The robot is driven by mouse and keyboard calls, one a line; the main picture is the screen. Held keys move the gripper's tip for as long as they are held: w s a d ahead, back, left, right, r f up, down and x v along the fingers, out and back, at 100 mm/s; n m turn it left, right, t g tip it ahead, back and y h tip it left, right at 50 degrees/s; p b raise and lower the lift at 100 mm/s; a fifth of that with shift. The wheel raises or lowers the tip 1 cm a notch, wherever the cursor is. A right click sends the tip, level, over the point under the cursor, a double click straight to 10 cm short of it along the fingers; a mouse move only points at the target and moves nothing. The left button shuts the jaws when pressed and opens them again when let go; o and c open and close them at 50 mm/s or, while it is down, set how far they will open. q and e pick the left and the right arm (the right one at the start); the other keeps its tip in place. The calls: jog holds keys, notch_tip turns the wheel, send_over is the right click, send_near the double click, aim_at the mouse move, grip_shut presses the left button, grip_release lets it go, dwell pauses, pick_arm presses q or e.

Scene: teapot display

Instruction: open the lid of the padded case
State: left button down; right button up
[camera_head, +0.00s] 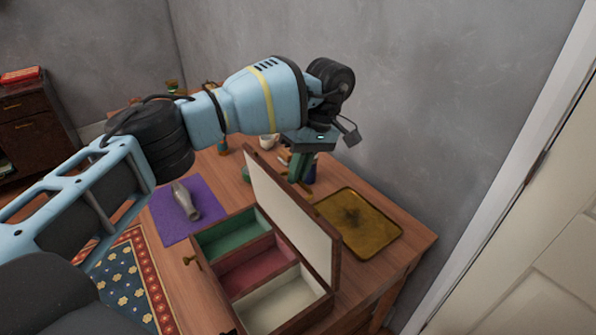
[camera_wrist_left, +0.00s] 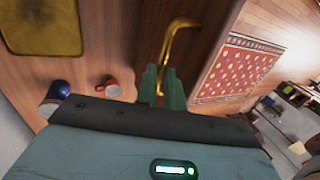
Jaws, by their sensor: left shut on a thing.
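The padded case (camera_head: 232,262) sits on the wooden table with its green, red and cream compartments showing. Its lid (camera_head: 292,215) stands raised, its pale inner face towards me. My left gripper (camera_head: 300,168) is beyond the lid's upper edge, where the lid partly hides its fingers. In the left wrist view my left gripper (camera_wrist_left: 163,85) has its green fingers shut on a gold handle (camera_wrist_left: 172,45) over a brown wooden surface, which looks like the lid's outer side. My right gripper is in neither view.
A gold tray (camera_head: 357,224) lies right of the lid. A purple mat (camera_head: 165,228) with a grey object (camera_head: 185,202) lies to the left. A grey wall rises close behind the table.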

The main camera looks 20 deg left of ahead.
pick_arm(q)
jog(key=shift+w+d+f+g, duration=0.2)
jog(key=shift+w+f+g, duration=0.05)
jog(key=shift+f, duration=0.2)
jog(key=shift+w+d+f+g, duration=0.2)
jog(key=shift+w+f+g, duration=0.05)
jog(key=shift+f, duration=0.15)
jog(key=c, duration=1.5)
grip_release()
jog(key=shift+w, duration=0.15)
jog(key=shift+a+r, duration=0.1)
jog(key=shift+r, duration=0.2)
jog(key=v, duration=0.7)
jog(key=shift+d+r+y+b, duration=0.3)
jog(key=shift+b, duration=0.15)
jog(key=shift+w, duration=0.15)
jog(key=shift+c, duration=0.4)
